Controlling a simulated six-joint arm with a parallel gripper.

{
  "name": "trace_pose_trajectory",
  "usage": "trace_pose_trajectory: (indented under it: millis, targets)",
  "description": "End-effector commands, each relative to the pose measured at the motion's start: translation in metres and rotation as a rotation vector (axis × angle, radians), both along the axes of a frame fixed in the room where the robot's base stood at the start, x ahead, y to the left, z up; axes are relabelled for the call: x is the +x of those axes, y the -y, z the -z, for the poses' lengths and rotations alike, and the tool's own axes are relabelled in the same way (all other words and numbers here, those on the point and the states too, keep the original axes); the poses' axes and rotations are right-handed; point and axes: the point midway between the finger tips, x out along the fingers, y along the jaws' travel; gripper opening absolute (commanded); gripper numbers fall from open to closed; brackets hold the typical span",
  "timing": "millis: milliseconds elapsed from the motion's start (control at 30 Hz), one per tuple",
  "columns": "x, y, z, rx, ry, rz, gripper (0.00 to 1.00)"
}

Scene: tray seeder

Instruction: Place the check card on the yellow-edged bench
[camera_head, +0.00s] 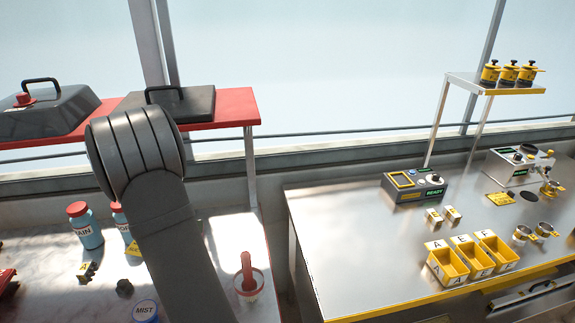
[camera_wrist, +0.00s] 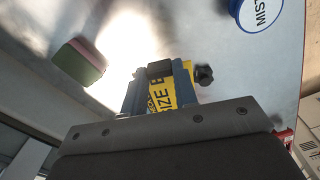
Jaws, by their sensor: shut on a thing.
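A yellow card (camera_wrist: 172,97) with black lettering, partly readable as "SIZE B", is in my gripper in the wrist view. My gripper (camera_wrist: 158,92) is shut on it, and the housing hides the card's lower part. In the head view my arm hides the gripper, and a yellow piece (camera_head: 132,249) shows beside the arm; I cannot tell whether it is the same card. The yellow-edged bench (camera_head: 340,245) stands at the right with a bare metal top. My arm is over the pale table to its left.
The bench holds yellow bins (camera_head: 447,266), a control box (camera_head: 413,187) and small cups at the right; its left front is clear. The pale table (camera_head: 228,240) holds blue bottles (camera_head: 86,232), a MIST tub (camera_head: 145,312) and a red-handled tool (camera_head: 247,272). A gap separates them.

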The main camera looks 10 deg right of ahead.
Motion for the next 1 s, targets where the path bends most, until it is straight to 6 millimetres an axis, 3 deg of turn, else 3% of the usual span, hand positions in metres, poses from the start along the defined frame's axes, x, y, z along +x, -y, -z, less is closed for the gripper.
trace_pose_trajectory:
  millis: [33, 200, 467, 767, 1000]
  targets:
    - [0.009, 0.024, -0.002, 0.0, 0.0, 0.044, 0.04]
    - [0.028, 0.099, -0.008, 0.0, 0.0, 0.173, 0.04]
    - [0.037, 0.213, -0.016, 0.0, 0.0, 0.369, 0.04]
    - [0.018, 0.342, -0.026, 0.0, 0.001, 0.595, 0.04]
    - [-0.018, 0.439, -0.033, 0.0, 0.0, 0.776, 0.04]
